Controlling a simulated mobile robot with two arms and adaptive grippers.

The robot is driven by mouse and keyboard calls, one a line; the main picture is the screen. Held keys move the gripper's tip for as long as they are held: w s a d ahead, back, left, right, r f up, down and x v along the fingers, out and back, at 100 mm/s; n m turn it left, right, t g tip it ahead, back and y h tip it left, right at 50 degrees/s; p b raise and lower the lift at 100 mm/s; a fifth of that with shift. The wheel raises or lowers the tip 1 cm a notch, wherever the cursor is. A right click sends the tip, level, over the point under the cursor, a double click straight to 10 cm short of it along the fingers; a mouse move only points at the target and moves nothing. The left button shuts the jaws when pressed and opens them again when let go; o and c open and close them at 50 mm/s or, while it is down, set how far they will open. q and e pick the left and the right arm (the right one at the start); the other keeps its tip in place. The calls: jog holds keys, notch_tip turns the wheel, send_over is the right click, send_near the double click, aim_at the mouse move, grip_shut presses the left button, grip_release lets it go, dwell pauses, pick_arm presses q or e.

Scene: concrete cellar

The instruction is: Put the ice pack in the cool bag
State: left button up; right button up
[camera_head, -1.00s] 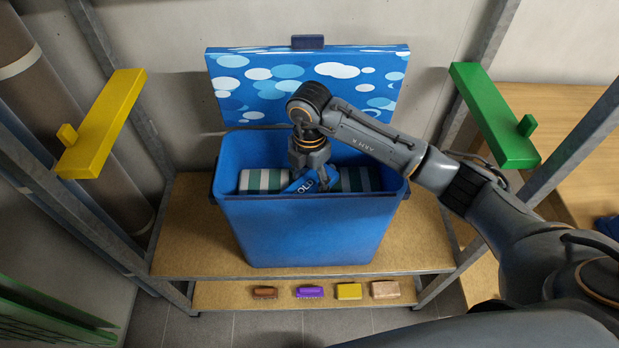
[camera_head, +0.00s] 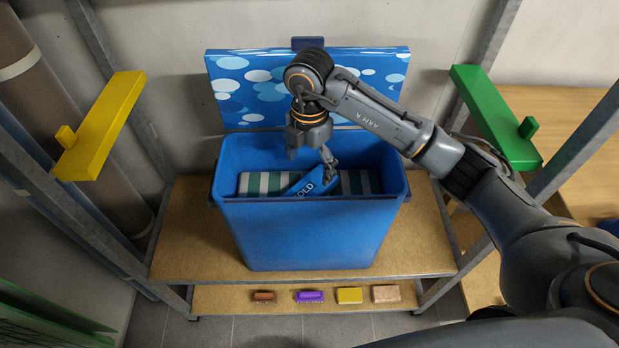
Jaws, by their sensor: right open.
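The blue cool bag (camera_head: 300,235) stands open on a wooden shelf, its spotted lid (camera_head: 235,90) tilted back against the wall. Inside it lies the blue ice pack (camera_head: 313,187) with white letters, partly legible as "OLD". The ice pack lies slantwise against a green and white striped thing (camera_head: 258,183) in the bag. My right gripper (camera_head: 312,160) is open over the bag's mouth, above the ice pack. One finger shows just above the pack; whether it touches cannot be told. The pack's lower part is hidden by the bag's front wall. My left gripper is not in view.
A yellow bar (camera_head: 105,125) at left and a green bar (camera_head: 495,115) at right sit on the rack posts. Several small blocks, one purple (camera_head: 309,296), lie on the lower shelf. The wooden shelf (camera_head: 190,240) is bare beside the bag.

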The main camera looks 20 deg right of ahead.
notch_tip(320, 180, up, 6)
jog(key=shift+f, duration=0.25)
jog(key=shift+c, duration=0.4)
dwell(0.8)
